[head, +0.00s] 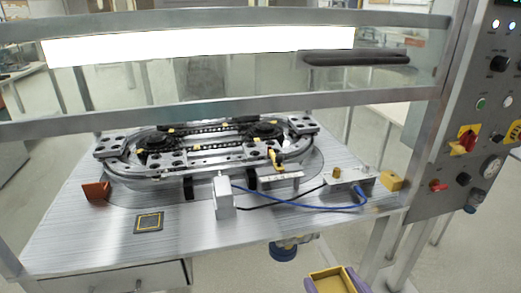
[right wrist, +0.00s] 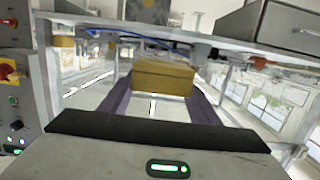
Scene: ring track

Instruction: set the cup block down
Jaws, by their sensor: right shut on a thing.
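The cup block (head: 332,281) is a yellow block with a hollow top, low at the bottom edge of the head view, in front of the table. My right gripper (head: 336,284) has purple fingers and is shut on it. In the right wrist view the cup block (right wrist: 164,76) sits between both fingers, apart from the table edge. A dark square pad with a yellow outline (head: 149,222) lies bare on the table's front left. My left gripper is not in view.
The brushed metal table (head: 90,245) carries an oval ring track (head: 205,165), an orange-brown piece (head: 96,191), a grey upright box (head: 223,197), cables and another yellow block (head: 391,181). A control panel (head: 480,110) stands right.

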